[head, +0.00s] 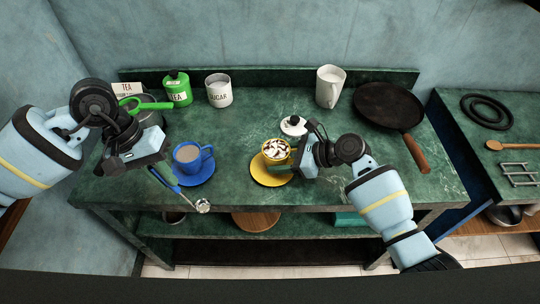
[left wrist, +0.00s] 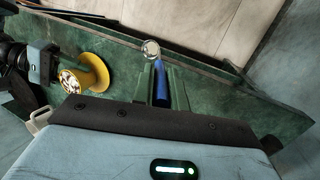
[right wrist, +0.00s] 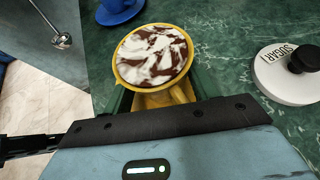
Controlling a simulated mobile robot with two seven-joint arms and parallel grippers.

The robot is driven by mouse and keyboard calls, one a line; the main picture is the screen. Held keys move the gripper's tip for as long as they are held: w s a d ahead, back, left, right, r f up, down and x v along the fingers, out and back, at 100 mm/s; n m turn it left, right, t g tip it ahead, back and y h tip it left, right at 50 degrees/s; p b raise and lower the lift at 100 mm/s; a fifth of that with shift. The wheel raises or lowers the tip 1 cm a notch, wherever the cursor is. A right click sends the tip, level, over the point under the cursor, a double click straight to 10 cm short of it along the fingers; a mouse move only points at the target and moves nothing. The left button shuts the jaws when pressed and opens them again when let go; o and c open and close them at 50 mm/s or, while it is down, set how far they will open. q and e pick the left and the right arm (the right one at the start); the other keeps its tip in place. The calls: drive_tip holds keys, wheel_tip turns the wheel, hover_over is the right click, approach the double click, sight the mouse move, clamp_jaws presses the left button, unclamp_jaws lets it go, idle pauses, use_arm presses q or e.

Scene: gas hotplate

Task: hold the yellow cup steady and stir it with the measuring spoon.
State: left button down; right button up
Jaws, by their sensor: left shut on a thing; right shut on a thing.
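The yellow cup (head: 276,149) stands upright on a yellow saucer (head: 262,181). A white and brown swirled topping fills it in the right wrist view (right wrist: 153,57). My right gripper (right wrist: 165,96) is shut on the cup's handle side, at its right in the head view. My left gripper (head: 153,168) is shut on the blue handle of the measuring spoon (head: 202,206). The spoon points down and right, its metal bowl apart from the cup, near the counter's front edge. In the left wrist view the spoon's bowl (left wrist: 151,49) lies beyond the fingers.
A blue cup (head: 187,153) on a blue saucer stands between the spoon and the yellow cup. A white sugar lid (head: 293,125) lies behind the yellow cup. Canisters (head: 177,90), a white pitcher (head: 329,87) and a frying pan (head: 388,105) stand at the back.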

idle(0.5)
use_arm(q)
drive_tip(key=w+d+r, duration=0.5)
drive_tip(key=w+d, duration=0.1)
drive_tip(key=d, duration=0.2)
drive_tip(key=w+d+r+t, duration=0.1)
drive_tip(key=w+d+r, duration=0.4)
drive_tip(key=d, duration=0.4)
drive_tip(key=shift+w+d+t, duration=0.3)
drive_tip(key=shift+w, duration=0.2)
wheel_tip(320, 180, down, 7)
drive_tip(key=shift+f, duration=0.2)
drive_tip(key=shift+w, duration=0.1)
